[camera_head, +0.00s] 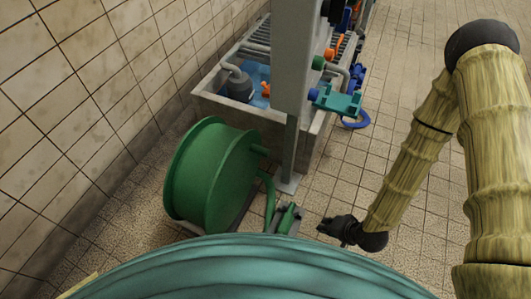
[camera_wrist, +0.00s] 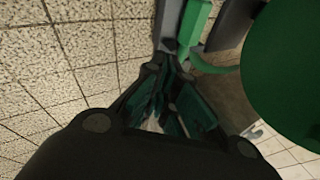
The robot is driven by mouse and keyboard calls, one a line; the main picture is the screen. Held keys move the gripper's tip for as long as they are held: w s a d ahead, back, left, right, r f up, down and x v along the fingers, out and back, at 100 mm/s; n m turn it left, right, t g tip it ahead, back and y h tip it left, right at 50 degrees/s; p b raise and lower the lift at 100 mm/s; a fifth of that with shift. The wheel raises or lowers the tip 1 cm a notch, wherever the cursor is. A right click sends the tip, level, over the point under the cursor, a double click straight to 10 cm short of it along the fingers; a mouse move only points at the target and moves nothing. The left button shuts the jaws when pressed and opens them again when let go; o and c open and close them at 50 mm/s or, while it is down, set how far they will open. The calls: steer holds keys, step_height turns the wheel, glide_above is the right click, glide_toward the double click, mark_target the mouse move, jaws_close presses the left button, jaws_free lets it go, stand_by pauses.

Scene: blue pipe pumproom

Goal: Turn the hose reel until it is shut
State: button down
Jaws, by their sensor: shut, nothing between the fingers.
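The hose reel (camera_head: 208,175) is a large green drum standing on the floor by the left wall in the head view. A green curved arm comes off its right side, and a small green and grey part (camera_head: 287,218) sits at its lower right. My gripper (camera_head: 324,229) is black, low over the floor, just right of that small part, with a small gap in the head view. In the wrist view the shut, empty fingers (camera_wrist: 162,75) point toward a green bar (camera_wrist: 196,20), and the drum (camera_wrist: 290,75) fills the right side. Whether the fingertips touch anything is unclear.
A grey post (camera_head: 293,80) stands behind the reel, beside a low walled basin (camera_head: 265,117) with a pump in it. A teal bracket (camera_head: 336,101) and a blue ring (camera_head: 356,119) are right of the post.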

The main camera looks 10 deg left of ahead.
steer(key=w+a+r+m+t+y+b, duration=0.25)
steer(key=w+a+y, duration=0.35)
steer(key=w+a, duration=0.4)
steer(key=w+a+r+m+g+y+b, duration=0.2)
steer(key=w+a+r+g+y+b, duration=0.4)
steer(key=r+y, duration=0.3)
steer(key=b+x, duration=0.3)
steer(key=x, duration=0.6)
steer(key=shift+w+f, duration=0.2)
steer(key=shift+w, duration=0.05)
steer(key=shift+r, duration=0.1)
steer(key=shift+s+r+n+g+h+p, duration=0.1)
steer(key=shift+r+n+g+h+p, duration=0.2)
steer(key=shift+p, duration=0.2)
steer(key=shift+r, duration=0.2)
